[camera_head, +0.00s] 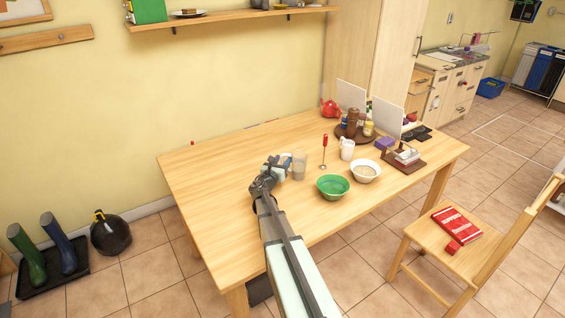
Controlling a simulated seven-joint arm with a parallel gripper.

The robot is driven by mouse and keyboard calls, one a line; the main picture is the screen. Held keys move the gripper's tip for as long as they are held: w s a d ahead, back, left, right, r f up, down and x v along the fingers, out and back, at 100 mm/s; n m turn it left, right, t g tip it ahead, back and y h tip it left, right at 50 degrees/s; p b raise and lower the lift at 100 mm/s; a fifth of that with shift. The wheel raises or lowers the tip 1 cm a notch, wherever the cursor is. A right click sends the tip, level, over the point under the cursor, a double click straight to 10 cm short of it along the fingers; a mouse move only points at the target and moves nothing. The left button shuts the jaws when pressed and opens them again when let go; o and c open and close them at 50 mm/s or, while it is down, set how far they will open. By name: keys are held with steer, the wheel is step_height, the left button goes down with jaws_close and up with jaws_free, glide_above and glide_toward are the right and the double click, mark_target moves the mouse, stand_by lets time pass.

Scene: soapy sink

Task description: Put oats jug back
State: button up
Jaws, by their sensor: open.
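A clear, greyish jug-like container (299,166) stands upright on the wooden table (225,165); it looks like the oats jug, but its contents are too small to tell. My gripper (284,162) is open just left of it, with the fingers near its side. I cannot tell whether they touch it. A small white jug (347,149) stands further right. A pale bowl (366,171) with a light, oat-like filling sits to the right, beside a green bowl (333,187).
A red-handled whisk-like tool (324,150) stands between the jugs. A dark round tray (343,133) with bottles, a red teapot (330,108) and a brown holder (403,157) are at the right. A chair (442,238) stands at the right front.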

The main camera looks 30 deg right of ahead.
steer(key=v, duration=1.1)
steer(key=shift+s+a, duration=0.15)
